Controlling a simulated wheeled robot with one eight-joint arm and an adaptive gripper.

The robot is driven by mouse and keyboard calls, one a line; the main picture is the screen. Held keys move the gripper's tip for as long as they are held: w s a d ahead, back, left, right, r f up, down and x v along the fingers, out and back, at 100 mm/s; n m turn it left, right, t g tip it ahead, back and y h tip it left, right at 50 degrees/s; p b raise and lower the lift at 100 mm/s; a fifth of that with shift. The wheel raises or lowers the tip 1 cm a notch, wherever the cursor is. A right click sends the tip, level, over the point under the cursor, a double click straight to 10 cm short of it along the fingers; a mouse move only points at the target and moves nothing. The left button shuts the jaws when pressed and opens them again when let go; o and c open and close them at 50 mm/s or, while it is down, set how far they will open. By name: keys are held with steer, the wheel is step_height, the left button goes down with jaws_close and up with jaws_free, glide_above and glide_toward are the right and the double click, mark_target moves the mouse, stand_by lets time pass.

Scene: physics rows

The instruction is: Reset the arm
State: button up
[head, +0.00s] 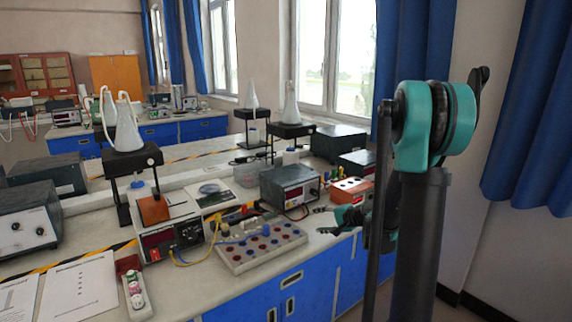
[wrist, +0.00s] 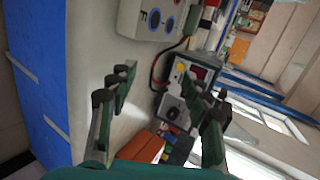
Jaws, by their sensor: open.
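My gripper (head: 322,219) is at the end of my teal and black arm, right of centre in the head view, over the front edge of the workbench (head: 190,288). Its two fingers stand apart with nothing between them. In the wrist view my gripper (wrist: 157,76) also shows open and empty, with the pale bench top (wrist: 90,40) beyond it. It appears clear of the bench items, though its exact height cannot be told. My arm's upright link hides part of the bench's right end.
A terminal board (head: 262,243), a power supply (head: 288,185) and an orange box (head: 351,190) stand near my gripper. Blue cabinets (wrist: 38,70) lie below. A curtain (head: 540,110) hangs right.

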steer(key=s+d+f+n+g+h, duration=0.1)
steer(key=s+d+f+n+h, duration=0.1)
steer(key=s, duration=0.8)
steer(key=s+d+f+n+g+h, duration=0.2)
steer(key=s+n+h, duration=0.1)
steer(key=s, duration=0.7)
steer(key=s+d+f+n+g+h, duration=0.1)
steer(key=s+d+f+n+h, duration=0.1)
steer(key=s, duration=0.9)
steer(key=shift+f+n+g+h, duration=0.25)
steer(key=shift+n+h, duration=0.45)
steer(key=shift+n, duration=0.5)
steer(key=shift+w, duration=0.1)
